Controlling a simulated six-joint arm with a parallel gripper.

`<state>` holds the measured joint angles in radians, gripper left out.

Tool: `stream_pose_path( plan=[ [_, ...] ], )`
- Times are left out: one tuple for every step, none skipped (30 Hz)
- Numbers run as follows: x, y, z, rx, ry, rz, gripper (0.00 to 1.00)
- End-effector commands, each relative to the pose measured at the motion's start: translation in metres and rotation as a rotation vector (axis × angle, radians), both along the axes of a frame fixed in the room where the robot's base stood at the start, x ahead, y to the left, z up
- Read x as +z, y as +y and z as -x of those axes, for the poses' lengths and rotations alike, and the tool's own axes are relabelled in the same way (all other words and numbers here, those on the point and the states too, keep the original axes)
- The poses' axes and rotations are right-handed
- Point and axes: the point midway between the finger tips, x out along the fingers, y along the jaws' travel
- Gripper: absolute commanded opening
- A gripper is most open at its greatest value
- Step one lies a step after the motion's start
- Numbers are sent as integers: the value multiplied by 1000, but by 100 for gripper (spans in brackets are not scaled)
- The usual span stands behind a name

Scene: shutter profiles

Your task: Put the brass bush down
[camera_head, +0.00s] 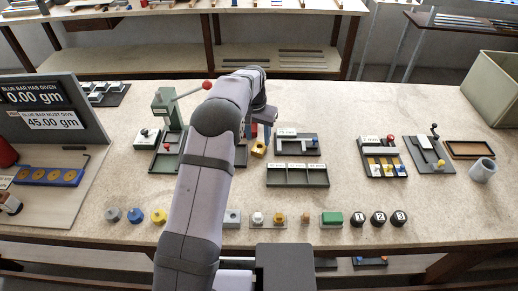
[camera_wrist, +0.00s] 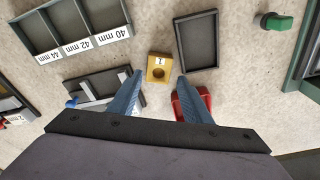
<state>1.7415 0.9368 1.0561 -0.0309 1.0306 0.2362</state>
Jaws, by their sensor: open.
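A brass-yellow block with a dark hole and a white label "1" (camera_wrist: 158,67), which looks like the brass bush, rests on the worktop. It also shows in the head view (camera_head: 259,149), just right of my arm. My gripper (camera_wrist: 160,86) is open, its two blue fingers apart with nothing held between them. In the wrist view the block appears just beyond the fingertips, between their lines, apart from both. In the head view my gripper (camera_head: 264,126) is mostly hidden behind my arm.
A dark empty tray (camera_wrist: 179,43) and a three-compartment tray labelled 40, 42 and 44 mm (camera_wrist: 57,52) flank the block. A slotted fixture (camera_wrist: 77,90) lies near the left finger and a red part (camera_wrist: 178,104) by the right finger. The worktop's front left is partly clear.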

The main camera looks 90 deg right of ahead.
Motion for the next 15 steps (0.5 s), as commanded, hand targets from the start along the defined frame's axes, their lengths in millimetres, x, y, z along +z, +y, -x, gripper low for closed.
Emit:
stream_pose_path(
  plan=[
    [-4,2,1,0,0,-6,45],
    [-7,2,1,0,-1,-5,45],
    [-11,2,2,0,-1,-5,45],
    [-15,2,2,0,-1,-6,45],
    [-18,1,3,0,-1,-5,45],
    [-24,1,3,0,-1,-5,45],
    [-28,0,3,0,-1,-4,45],
    [-31,0,3,0,0,-3,45],
    [-35,0,3,0,-1,-4,45],
    [-37,-1,3,0,0,-3,45],
    [-39,-1,3,0,0,-3,45],
    [-41,-1,4,0,0,-1,45],
    [-42,-2,4,0,0,-1,45],
    [-43,-2,4,0,0,-1,45],
    [-44,-2,4,0,0,0,45]
  ],
)
